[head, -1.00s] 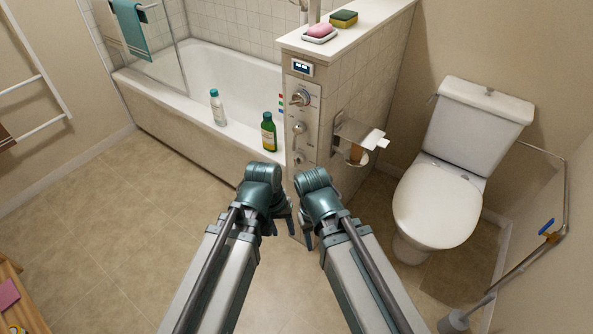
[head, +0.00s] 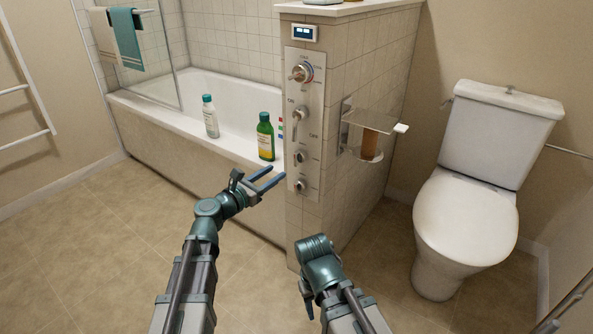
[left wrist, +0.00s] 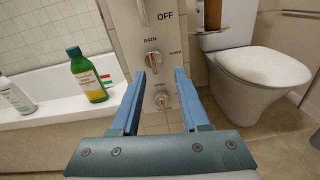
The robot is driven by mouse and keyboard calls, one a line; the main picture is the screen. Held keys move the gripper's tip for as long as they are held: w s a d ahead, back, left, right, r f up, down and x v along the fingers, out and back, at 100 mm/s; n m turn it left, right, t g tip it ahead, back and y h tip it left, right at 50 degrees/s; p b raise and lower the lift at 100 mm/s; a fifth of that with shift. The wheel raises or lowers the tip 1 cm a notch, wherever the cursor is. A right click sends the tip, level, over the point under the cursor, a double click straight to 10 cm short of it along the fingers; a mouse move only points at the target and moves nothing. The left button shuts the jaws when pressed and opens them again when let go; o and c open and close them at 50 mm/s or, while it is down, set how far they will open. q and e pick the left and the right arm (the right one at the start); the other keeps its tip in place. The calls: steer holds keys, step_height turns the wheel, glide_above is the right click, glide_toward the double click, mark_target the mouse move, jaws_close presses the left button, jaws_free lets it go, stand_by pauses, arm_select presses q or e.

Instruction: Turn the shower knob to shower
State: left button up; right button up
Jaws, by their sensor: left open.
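The knob with a BATH label (head: 300,157) is the third control down on the metal panel (head: 317,97) at the end of the tiled half-wall. It also shows in the left wrist view (left wrist: 153,60), with BATH at its upper left and a partly blocked label at its right. I cannot tell surely which way it points. My left gripper (head: 277,176) is open and empty, left of the lower panel. In the left wrist view its blue fingers (left wrist: 159,72) point at the panel, with the knob between their tips in the picture. My right gripper (head: 307,297) hangs low, pointing down, its jaws unclear.
The panel also holds a top dial (head: 302,73), an ON/OFF lever (head: 298,122) and a bottom knob (head: 299,186). A green bottle (head: 265,138) and a white bottle (head: 210,117) stand on the tub rim.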

mark_target(295, 154)
arm_select(q)
steer(key=shift+n+t, duration=0.4)
steer(key=shift+n, duration=0.3)
steer(key=x, duration=0.9)
steer(key=a+x, duration=0.1)
steer(key=x, duration=0.3)
steer(key=shift+w+d+f, duration=0.15)
steer(key=shift+w+f, duration=0.05)
steer(key=shift+w, duration=0.45)
steer(key=shift+c, duration=0.2)
